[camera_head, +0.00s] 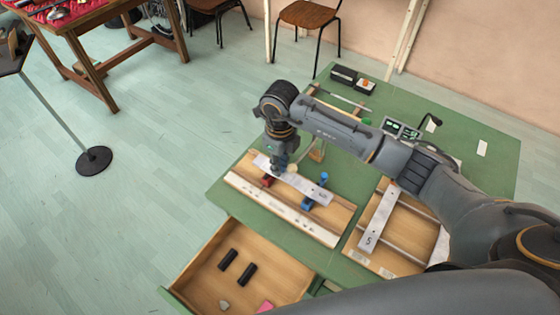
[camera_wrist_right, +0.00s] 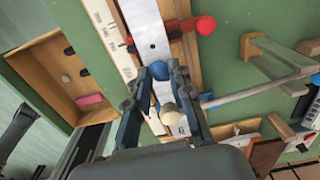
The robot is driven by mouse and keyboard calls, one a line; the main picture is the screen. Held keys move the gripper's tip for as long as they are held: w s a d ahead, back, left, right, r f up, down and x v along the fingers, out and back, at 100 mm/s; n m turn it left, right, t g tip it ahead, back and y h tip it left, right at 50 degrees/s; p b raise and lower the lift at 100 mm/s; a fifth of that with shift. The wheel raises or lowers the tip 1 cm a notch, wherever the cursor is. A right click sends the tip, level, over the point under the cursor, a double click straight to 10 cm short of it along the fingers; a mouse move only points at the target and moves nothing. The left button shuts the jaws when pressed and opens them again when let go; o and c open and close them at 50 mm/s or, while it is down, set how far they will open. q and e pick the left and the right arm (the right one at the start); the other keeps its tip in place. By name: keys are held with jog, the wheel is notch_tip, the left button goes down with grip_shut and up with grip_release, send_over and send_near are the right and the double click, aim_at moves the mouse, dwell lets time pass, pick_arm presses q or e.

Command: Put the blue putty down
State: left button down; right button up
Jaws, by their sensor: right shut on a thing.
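In the right wrist view, my right gripper (camera_wrist_right: 160,74) is shut on the blue putty (camera_wrist_right: 160,70), a small rounded lump between the fingertips. In the head view, my right gripper (camera_head: 276,174) points down over a long pale metal bar (camera_head: 310,188). The putty is hidden there behind the fingers. In the wrist view, the putty appears over the bar (camera_wrist_right: 143,22); I cannot tell whether it touches it. The bar lies across a wooden frame (camera_head: 240,181) with a red clamp (camera_head: 267,181) and a blue clamp (camera_head: 308,203). My left gripper is in neither view.
A pale ball (camera_head: 292,168) is close beside the gripper. A second wooden frame with a bar marked 5 (camera_head: 378,216) stands to the right. An open drawer (camera_head: 205,270) holds two black cylinders and a pink block. The green tabletop (camera_head: 455,125) has free room at the far right.

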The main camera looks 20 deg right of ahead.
jog(key=shift+f, duration=0.2)
jog(key=o, duration=0.8)
jog(key=shift+r, duration=0.1)
jog(key=shift+r, duration=0.45)
notch_tip(320, 180, up, 11)
jog(key=b, duration=0.2)
jog(key=shift+r+b, duration=0.2)
jog(key=shift+b, duration=0.15)
